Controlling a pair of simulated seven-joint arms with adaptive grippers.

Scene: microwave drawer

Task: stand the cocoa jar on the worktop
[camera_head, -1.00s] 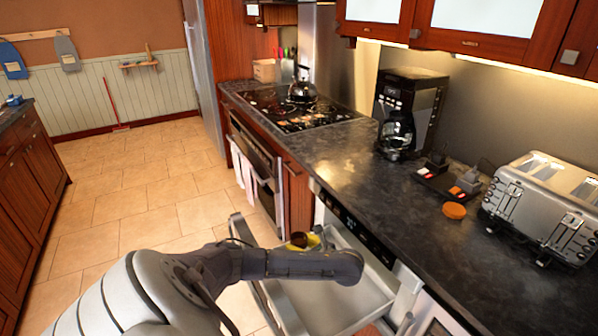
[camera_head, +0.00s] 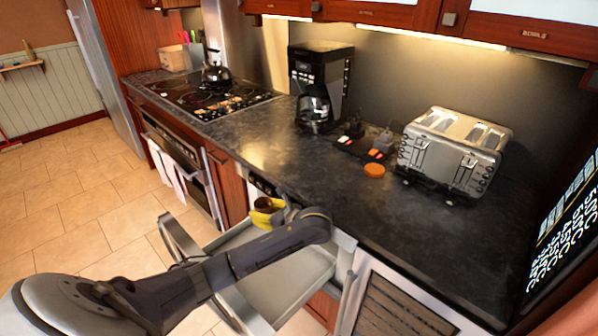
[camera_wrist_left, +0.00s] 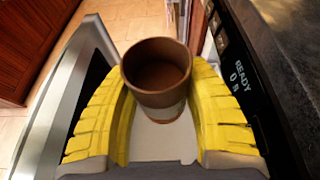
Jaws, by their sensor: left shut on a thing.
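The cocoa jar (camera_wrist_left: 157,72) is a brown, open-topped cylinder with a pale lower band. It sits between the yellow fingers of my left gripper (camera_wrist_left: 160,95), which is shut on it. In the head view my left gripper (camera_head: 266,214) is over the far part of the open microwave drawer (camera_head: 290,285), beside the front edge of the dark worktop (camera_head: 330,195). The jar is mostly hidden there by the fingers and arm. It looks roughly upright. My right gripper is not in view.
On the worktop stand a toaster (camera_head: 452,152), a coffee maker (camera_head: 318,85), a small dark tray (camera_head: 350,150) with small items and an orange disc (camera_head: 375,170). A kettle (camera_head: 216,72) stands on the hob.

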